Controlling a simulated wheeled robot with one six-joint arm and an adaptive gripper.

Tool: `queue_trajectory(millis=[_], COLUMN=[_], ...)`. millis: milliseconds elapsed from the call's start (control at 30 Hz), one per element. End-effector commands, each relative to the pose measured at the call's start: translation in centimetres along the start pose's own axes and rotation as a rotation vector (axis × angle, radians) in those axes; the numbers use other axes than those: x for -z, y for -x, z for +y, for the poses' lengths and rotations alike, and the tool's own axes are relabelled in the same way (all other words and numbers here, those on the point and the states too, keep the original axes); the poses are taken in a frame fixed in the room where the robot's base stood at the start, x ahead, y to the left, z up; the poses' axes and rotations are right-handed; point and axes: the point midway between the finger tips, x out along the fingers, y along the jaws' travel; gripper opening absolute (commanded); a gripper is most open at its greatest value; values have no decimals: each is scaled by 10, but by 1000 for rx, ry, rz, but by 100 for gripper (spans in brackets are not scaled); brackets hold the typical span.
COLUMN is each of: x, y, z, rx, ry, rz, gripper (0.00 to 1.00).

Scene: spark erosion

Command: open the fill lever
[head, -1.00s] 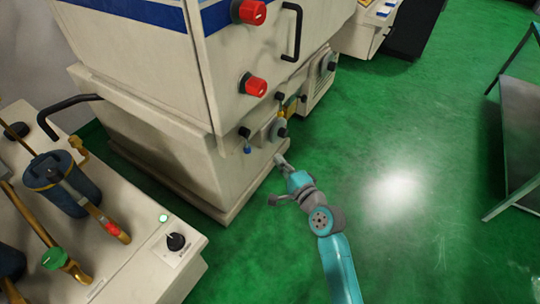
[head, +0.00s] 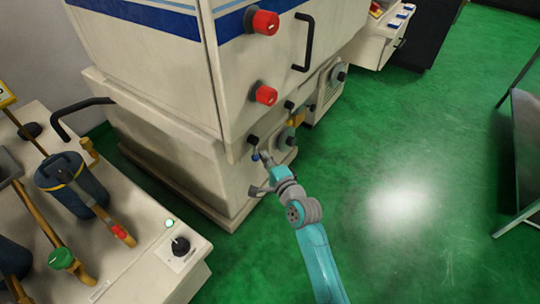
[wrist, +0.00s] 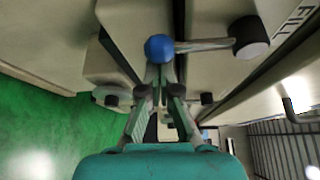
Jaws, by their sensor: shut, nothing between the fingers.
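The fill lever shows in the wrist view as a blue ball (wrist: 159,48) on a thin metal rod, which runs to a dark round hub (wrist: 250,37). The printed word FILL is beside the hub. In the head view the blue ball (head: 255,156) hangs just below the hub (head: 252,141) on the machine's cream front. My gripper (wrist: 160,74) is shut and empty, with its fingertips right at the ball's near side. In the head view my gripper (head: 264,155) is immediately right of the ball. I cannot tell whether they touch.
Two red knobs (head: 265,95) and a black bar handle (head: 303,42) are on the machine above. Another dark knob (head: 291,141) is close to the right of the lever. A cream bench (head: 130,270) stands at left.

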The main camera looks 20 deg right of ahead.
Motion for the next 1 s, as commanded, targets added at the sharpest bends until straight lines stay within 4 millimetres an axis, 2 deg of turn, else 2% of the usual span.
queue_trajectory(millis=[467,1000], x=[-2,-8], y=[1,4], z=[0,2], rx=[-3,-49], ry=[-4,-90], rz=[0,-1], gripper=[0,0])
